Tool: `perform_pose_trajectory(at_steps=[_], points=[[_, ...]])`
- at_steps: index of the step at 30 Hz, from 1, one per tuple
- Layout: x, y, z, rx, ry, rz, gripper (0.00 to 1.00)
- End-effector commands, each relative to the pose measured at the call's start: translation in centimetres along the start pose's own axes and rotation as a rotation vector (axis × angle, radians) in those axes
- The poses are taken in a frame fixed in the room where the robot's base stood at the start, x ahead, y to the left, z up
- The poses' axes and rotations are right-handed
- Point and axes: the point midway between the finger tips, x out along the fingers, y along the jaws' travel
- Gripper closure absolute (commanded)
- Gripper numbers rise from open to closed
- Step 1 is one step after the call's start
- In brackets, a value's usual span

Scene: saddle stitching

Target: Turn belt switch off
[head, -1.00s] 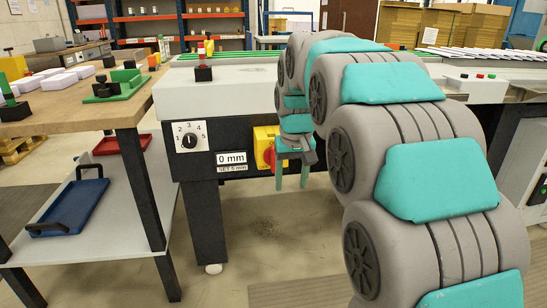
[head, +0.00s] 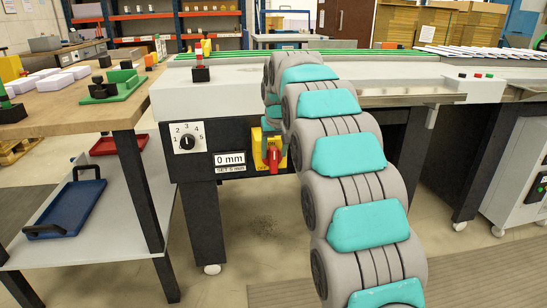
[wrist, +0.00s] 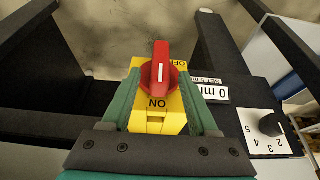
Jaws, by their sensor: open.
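The belt switch is a red rotary handle (wrist: 160,70) on a yellow plate (wrist: 146,66), with ON and OFF labels upside down in the wrist view. The handle stands in line with the ON label, its white mark along its length. In the head view the red handle (head: 275,160) shows on the machine's dark front panel. My gripper (wrist: 159,76) is open, its two teal fingers on either side of the yellow plate and handle. I cannot tell whether they touch the handle. In the head view my arm hides most of the gripper.
A numbered dial (head: 187,138) and a 0 mm display (head: 229,160) sit left of the switch. A wooden workbench (head: 60,112) with a blue tray (head: 68,207) on its lower shelf stands at the left. The floor below the switch is clear.

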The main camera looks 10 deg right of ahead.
Motion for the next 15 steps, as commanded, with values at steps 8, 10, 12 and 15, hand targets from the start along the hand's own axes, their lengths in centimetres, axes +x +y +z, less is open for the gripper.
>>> perform_pose_trajectory(at_steps=[8,10,12,15], points=[[3.2,0.0,0.1,0.0,-0.004,0.0,0.4],[3.3,0.0,0.1,0.0,-0.003,0.0,0.4],[3.3,0.0,0.1,0.0,-0.003,0.0,0.4],[3.3,0.0,0.1,0.0,-0.003,0.0,0.41]])
